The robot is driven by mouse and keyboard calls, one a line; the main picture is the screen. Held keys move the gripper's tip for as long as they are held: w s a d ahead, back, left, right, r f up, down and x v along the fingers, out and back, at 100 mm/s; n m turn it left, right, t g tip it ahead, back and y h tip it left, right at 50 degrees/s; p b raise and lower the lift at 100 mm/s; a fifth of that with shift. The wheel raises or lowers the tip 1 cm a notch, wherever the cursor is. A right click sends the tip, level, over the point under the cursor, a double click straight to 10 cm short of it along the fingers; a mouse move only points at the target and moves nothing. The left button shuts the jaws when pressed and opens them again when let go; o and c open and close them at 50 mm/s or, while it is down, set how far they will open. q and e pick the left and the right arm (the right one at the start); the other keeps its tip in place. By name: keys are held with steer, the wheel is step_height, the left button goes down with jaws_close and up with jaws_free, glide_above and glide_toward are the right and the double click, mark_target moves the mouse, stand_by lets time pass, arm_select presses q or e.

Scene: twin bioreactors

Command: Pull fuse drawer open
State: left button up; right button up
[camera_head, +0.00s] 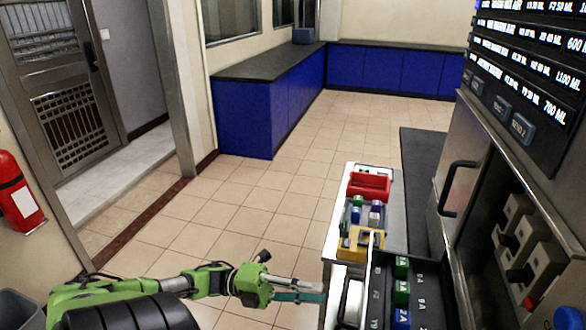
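A black fuse drawer (378,292) with green and blue fuses in a row and white rating marks shows at the bottom centre right. It appears at least partly out, since its inside is visible. A pale, handle-like piece (351,302) stands at its left side. My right gripper is not in view.
A white-topped bench (341,190) holds a red bin (369,187), small coloured parts and a yellow piece (361,241). A metal cabinet with a black door handle (455,190) and breaker switches (517,225) stands at right. A fire extinguisher (18,193) hangs at left. The middle floor is clear.

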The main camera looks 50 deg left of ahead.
arm_select(q)
steer(key=shift+v, duration=2.3)
